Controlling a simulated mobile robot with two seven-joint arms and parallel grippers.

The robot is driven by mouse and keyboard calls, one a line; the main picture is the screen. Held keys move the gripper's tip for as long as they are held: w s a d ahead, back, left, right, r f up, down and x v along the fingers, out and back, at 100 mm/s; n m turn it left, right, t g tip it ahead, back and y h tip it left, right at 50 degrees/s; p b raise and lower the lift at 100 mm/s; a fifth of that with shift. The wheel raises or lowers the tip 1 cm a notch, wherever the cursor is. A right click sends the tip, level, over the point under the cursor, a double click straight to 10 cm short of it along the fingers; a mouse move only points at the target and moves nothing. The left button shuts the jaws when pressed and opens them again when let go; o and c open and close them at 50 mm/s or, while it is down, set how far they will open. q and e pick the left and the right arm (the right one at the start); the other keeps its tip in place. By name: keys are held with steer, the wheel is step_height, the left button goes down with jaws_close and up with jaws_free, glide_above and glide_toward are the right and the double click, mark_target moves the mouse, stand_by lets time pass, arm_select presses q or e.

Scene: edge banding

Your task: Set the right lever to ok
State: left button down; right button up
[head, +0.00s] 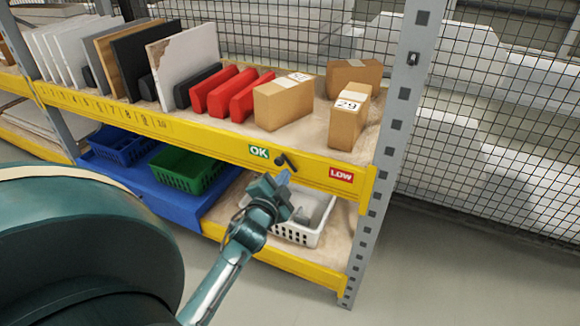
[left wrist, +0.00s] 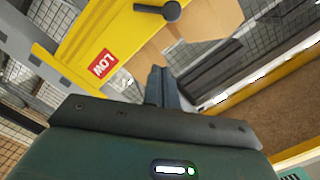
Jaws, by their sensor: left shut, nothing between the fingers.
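A small dark lever (head: 288,163) sits on the yellow shelf beam between the green OK label (head: 259,152) and the red LOW label (head: 341,175). It lies slantwise, with a thicker round end toward OK and a thinner end toward LOW. I cannot tell which end is the pivot. In the left wrist view the lever (left wrist: 158,10) is at the top edge, and the LOW label (left wrist: 102,63) is below left of it. My left gripper (head: 283,177) is shut and empty, just below the lever in the head view. Its closed fingers (left wrist: 158,75) seem apart from the lever. My right gripper is not in view.
Below are a white basket (head: 316,231), a green crate (head: 181,172) and a blue crate (head: 122,147). A grey post (head: 391,150) stands right of LOW.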

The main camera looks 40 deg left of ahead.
arm_select(q)
steer(key=shift+v, duration=1.9)
